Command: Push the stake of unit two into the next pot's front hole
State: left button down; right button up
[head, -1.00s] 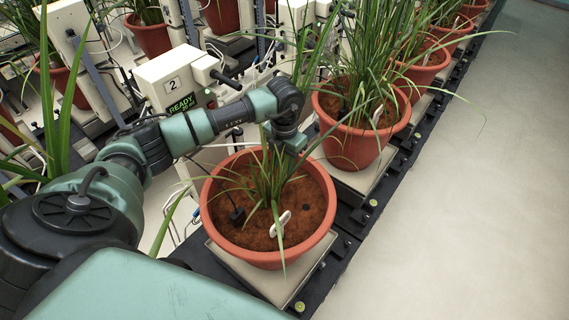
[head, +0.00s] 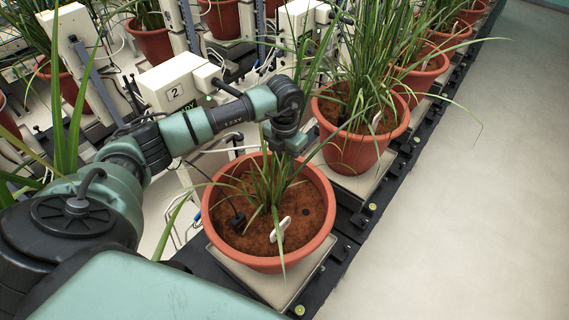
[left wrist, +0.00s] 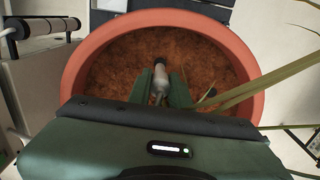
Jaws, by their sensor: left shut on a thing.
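My left gripper (head: 286,145) is at the back rim of the nearest terracotta pot (head: 226,247) in the head view; its fingers are hidden there. In the left wrist view its green fingers (left wrist: 160,82) are shut on a pale, dark-ended stake (left wrist: 160,67) over brown soil in a terracotta pot (left wrist: 85,62). I cannot tell whether its tip touches the soil. The nearest pot holds a grassy plant, a black cabled piece (head: 237,220), a white tag (head: 280,229) and a dark hole (head: 305,212). Unit two (head: 174,92) is a white box marked "2". My right gripper is not in view.
A second potted plant (head: 352,152) stands just behind and right, with more pots in a row beyond. Long leaves (head: 268,185) hang around my gripper. A black rail (head: 345,240) runs along the pots' right side. The pale floor (head: 470,200) at right is clear.

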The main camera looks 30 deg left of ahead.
pick_arm(q)
jog(key=shift+r, duration=0.35)
jog(key=shift+r+p, duration=2.2)
jog(key=shift+r, duration=1.2)
